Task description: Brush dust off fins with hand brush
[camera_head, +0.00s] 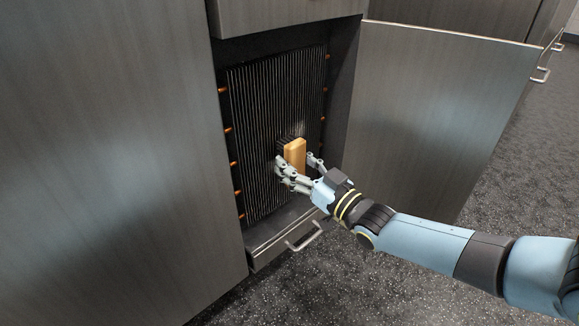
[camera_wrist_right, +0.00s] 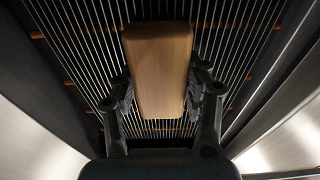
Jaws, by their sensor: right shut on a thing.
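The hand brush (camera_head: 295,152) has a light wooden back and dark bristles that face the fins. Its wooden back also shows in the right wrist view (camera_wrist_right: 158,70). My right gripper (camera_head: 298,170) is shut on the brush, one finger on each side of the wood. The dark upright fins (camera_head: 262,120) fill the open cabinet bay, with copper-coloured tube ends along both sides. The brush is at the lower right part of the fins. The bristles look to be at the fins, but contact is hard to make out. Dust cannot be made out clearly. My left gripper is out of view.
An open cabinet door (camera_head: 430,100) stands to the right of the bay. A closed steel panel (camera_head: 110,150) is on the left. A low ledge with a handle (camera_head: 304,237) juts out below the fins. The speckled floor (camera_head: 370,290) in front is clear.

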